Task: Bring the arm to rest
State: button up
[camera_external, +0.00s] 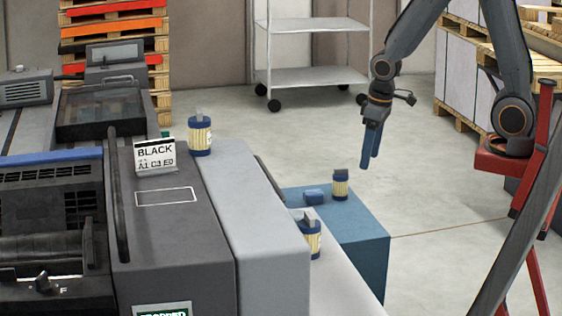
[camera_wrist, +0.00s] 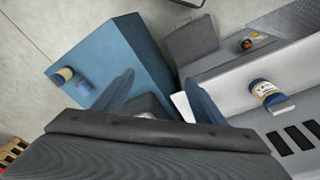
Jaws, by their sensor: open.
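My gripper (camera_external: 370,150) hangs in the air on my arm, pointing down, right of the machine and above and beyond the blue cabinet (camera_external: 362,245). In the wrist view its two blue fingers (camera_wrist: 162,95) stand apart with nothing held between them. My arm is raised and bent at the right of the external view.
A small blue block (camera_external: 314,196) lies on the cabinet. A BLACK sign (camera_external: 155,155) stands on the machine. A shelf cart (camera_external: 315,75) is behind.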

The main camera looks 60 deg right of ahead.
jog(key=s+d+m, duration=0.1)
jog(key=s+d, duration=0.4)
jog(key=s, duration=0.1)
jog(key=shift+s+m+g, duration=0.3)
jog(key=shift+g, duration=0.1)
